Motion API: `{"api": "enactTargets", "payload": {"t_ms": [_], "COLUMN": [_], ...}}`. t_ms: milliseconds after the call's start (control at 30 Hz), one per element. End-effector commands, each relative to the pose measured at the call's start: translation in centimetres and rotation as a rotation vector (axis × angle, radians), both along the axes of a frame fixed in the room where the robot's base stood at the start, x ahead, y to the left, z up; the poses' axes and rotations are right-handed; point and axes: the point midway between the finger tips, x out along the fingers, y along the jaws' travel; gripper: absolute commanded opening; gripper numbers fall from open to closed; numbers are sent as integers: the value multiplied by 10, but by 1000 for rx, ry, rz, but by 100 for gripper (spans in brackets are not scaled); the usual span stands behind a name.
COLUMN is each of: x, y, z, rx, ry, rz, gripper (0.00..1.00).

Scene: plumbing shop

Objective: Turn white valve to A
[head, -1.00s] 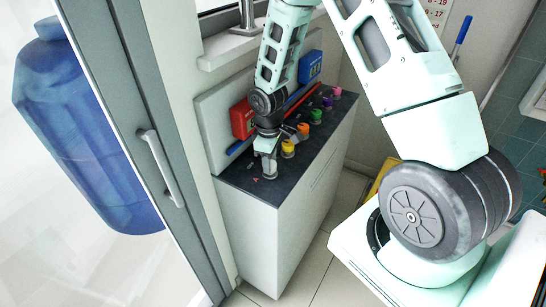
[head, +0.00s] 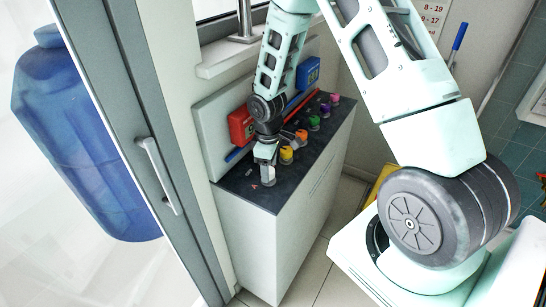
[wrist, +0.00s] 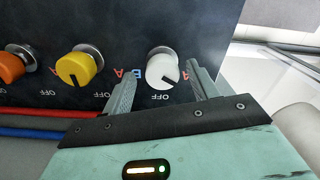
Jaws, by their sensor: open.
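The white valve (wrist: 162,70) is a round knob on the dark panel top. In the wrist view its dark pointer mark faces down and right, between the "OFF" label below it and the red "A" (wrist: 186,75) at its right. A blue "B" (wrist: 137,74) is at its left. My gripper (wrist: 164,72) is open, with one finger on each side of the knob and a gap at the left; I cannot tell whether the right finger touches it. In the head view my gripper (head: 267,174) is low over the panel's near end and mostly hides the valve.
Red and blue pipes (wrist: 40,113) run beside the row. A red box (head: 240,126) and a blue box (head: 308,72) are on the backboard.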

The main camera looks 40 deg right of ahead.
Motion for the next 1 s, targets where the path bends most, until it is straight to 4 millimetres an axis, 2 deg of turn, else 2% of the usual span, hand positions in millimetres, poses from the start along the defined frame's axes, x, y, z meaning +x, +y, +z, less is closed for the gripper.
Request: {"api": "enactTargets", "payload": {"t_ms": [167,267,600,800,1000], "x": [1,1,1,0,-1], "y": [0,-1,-2,-3,-3], "z": [15,33,113,152,171], "rx": [1,0,-1,-2,0], "ry": [-4,-6,-8,-6,-3], "rz": [-1,-1,-3,-1,0], "gripper": [59,59,59,59,59]}}
